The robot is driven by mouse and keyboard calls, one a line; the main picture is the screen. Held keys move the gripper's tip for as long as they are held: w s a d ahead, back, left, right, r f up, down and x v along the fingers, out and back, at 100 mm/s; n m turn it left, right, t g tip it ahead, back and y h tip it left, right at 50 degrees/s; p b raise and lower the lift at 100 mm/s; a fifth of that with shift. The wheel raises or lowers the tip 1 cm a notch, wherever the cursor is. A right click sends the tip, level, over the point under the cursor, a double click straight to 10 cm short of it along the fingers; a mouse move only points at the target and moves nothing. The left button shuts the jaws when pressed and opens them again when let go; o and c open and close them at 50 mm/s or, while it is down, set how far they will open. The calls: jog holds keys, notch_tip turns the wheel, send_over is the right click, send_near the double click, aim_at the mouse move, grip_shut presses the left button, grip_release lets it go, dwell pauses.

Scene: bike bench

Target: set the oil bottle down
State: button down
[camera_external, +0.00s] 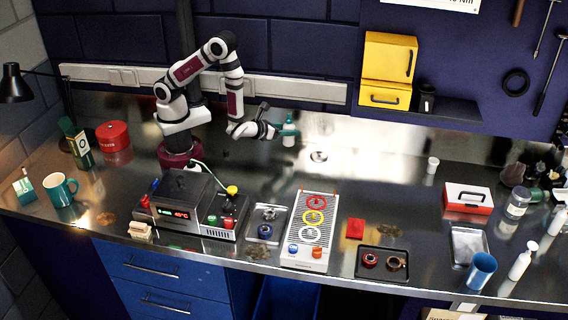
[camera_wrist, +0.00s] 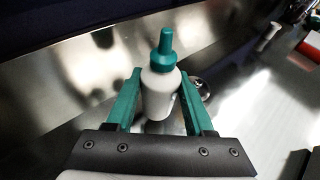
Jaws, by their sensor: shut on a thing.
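The oil bottle (camera_external: 289,140) is white with a teal nozzle cap and is upright at the back of the steel bench. In the wrist view the oil bottle (camera_wrist: 160,92) is between the two teal fingers, its cap pointing up and away. My gripper (camera_external: 287,131) is shut on the bottle's body from the left; it also shows in the wrist view (camera_wrist: 159,95). The bottle's base is partly hidden in the wrist view, and I cannot tell whether it touches the bench.
A small round metal piece (camera_external: 318,156) lies right of the bottle. A white board with coloured rings (camera_external: 311,230) and a heater box with a display (camera_external: 190,205) stand in front. A small white cup (camera_external: 432,165) is farther right. The bench around the bottle is mostly clear.

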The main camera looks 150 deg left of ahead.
aim_at(284, 139)
jog(key=shift+s+a+f, duration=0.1)
jog(key=shift+a+f, duration=0.05)
jog(key=shift+f, duration=0.95)
jog(key=shift+s+a+f, duration=0.1)
jog(key=shift+a+f, duration=0.05)
jog(key=shift+f, duration=0.95)
jog(key=shift+f, duration=0.1)
jog(key=shift+c, duration=1.4)
grip_release()
